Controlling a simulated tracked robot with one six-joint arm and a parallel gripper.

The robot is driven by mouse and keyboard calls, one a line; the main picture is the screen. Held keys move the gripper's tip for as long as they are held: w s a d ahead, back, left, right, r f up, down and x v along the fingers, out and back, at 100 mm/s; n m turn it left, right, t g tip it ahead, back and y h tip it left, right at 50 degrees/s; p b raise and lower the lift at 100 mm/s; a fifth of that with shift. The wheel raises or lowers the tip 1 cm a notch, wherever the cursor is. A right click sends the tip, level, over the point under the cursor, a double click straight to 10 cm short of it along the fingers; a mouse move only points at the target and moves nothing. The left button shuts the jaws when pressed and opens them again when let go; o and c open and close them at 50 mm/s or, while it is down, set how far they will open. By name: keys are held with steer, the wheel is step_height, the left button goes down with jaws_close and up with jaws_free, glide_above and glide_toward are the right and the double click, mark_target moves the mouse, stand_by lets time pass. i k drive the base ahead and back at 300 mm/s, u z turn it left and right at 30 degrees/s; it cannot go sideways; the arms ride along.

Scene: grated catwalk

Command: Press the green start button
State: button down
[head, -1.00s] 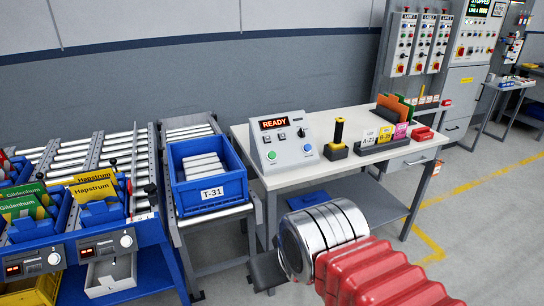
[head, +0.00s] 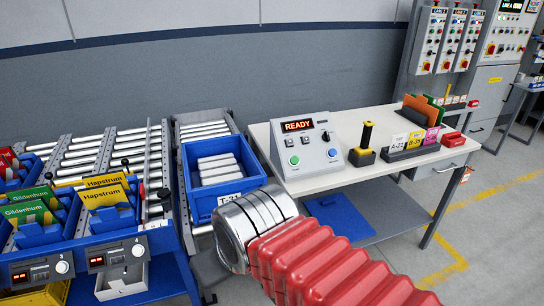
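The green start button (head: 294,160) is the lower left round button on the sloped face of a grey control box (head: 310,155). The box stands on the white table, and its display reads READY. A blue round button (head: 334,152) sits to its right. My gripper (head: 209,272) shows only as a dark part at the lower left of my silver wrist. It is left of and nearer than the box, apart from it. My wrist and red arm sleeve hide the rest, so the fingers cannot be made out.
A blue crate (head: 188,196) with pale items stands on rollers left of the table. A black and yellow handheld device (head: 367,139) and a card rack (head: 412,151) stand right of the box. The table's front strip (head: 350,178) is clear.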

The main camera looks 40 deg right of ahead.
mark_target(294, 160)
steer(key=z, duration=0.1)
steer(key=i, duration=0.9)
steer(key=z, duration=0.55)
